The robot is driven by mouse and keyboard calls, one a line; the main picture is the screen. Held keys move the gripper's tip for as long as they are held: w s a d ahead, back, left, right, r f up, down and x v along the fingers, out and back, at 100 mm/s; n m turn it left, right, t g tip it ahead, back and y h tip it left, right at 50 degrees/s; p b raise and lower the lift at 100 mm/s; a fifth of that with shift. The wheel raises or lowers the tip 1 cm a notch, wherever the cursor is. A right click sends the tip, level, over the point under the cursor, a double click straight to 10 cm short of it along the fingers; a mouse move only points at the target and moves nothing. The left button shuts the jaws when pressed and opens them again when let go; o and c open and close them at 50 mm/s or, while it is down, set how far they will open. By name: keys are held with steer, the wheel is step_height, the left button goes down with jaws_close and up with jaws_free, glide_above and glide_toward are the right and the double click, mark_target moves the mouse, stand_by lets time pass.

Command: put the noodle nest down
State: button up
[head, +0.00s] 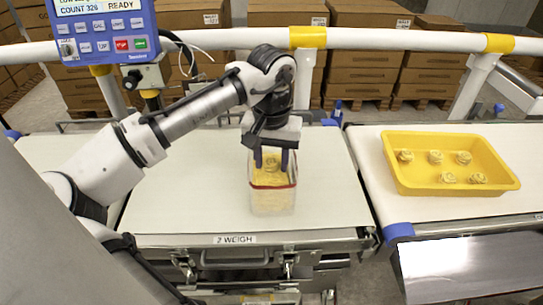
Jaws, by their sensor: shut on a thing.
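My gripper (271,162) points down over a clear box (272,203) that stands on the white weigh belt. It is shut on a pale yellow noodle nest (271,165), which shows between the two dark fingers. The nest is at the upper part of the box; I cannot tell whether it touches anything below it. The box has a red line around its middle, and yellow shows in its upper part. Its front lower wall looks clear.
A yellow tray (410,182) with several noodle nests (435,157) lies on the right-hand belt. The weigh belt (325,190) is clear around the box. A white rail (380,40) runs behind, and a blue display unit (103,27) stands at upper left.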

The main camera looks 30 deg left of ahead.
mark_target(271, 161)
steer(key=shift+f, duration=0.2)
steer(key=o, duration=0.7)
steer(key=shift+r, duration=0.1)
step_height(271, 161, up, 13)
steer(key=shift+r+b, duration=0.1)
steer(key=shift+b, duration=0.2)
